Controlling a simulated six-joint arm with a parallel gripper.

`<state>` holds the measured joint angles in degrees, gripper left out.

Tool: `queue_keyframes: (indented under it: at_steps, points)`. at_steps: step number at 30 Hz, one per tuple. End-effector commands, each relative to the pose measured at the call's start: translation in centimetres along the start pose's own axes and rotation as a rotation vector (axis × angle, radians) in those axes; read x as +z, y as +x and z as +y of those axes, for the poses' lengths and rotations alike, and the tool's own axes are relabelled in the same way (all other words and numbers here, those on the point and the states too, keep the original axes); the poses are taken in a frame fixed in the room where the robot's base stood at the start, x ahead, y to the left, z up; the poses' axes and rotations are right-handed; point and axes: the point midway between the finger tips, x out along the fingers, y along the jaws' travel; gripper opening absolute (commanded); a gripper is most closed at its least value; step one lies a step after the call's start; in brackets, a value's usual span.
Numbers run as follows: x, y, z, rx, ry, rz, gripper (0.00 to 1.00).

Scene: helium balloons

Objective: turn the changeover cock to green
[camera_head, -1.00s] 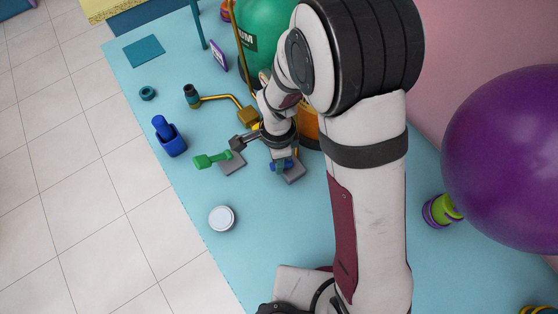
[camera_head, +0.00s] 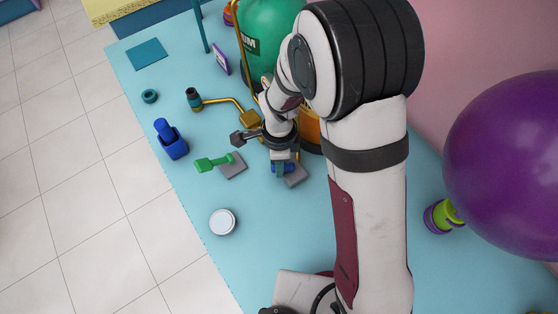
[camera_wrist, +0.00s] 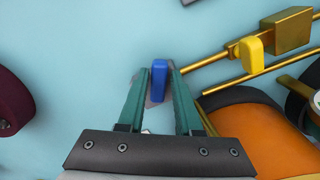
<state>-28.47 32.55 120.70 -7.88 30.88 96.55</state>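My gripper (camera_wrist: 157,72) points down with its teal fingers apart on either side of an upright blue piece (camera_wrist: 159,78), with a narrow gap showing. The blue piece stands over a grey plate (camera_head: 296,176); my gripper partly hides it in the head view. To the left, a green handle-like piece (camera_head: 212,162) lies at a second grey plate (camera_head: 234,168). A brass block (camera_head: 251,118) with pipes sits behind; in the wrist view a yellow lever (camera_wrist: 250,54) is beside the block (camera_wrist: 288,30). I cannot tell for sure which piece is the changeover cock.
A blue holder (camera_head: 172,146), a white round lid (camera_head: 222,222) and a teal ring (camera_head: 149,96) are on the blue mat. A purple balloon (camera_head: 510,165) fills the right.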

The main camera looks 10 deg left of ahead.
Motion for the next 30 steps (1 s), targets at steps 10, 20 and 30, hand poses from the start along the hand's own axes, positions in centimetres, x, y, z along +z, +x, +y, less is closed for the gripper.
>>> queue_keyframes:
  at_steps: [10, 20, 30]
  points:
    - [0.0, 0.0, 0.1, 0.001, -0.001, 0.000, 0.55]
    - [0.0, -5.7, -0.1, -0.007, -0.001, -0.002, 0.55]
    - [0.0, -14.7, -0.1, -0.003, -0.001, -0.001, 0.55]
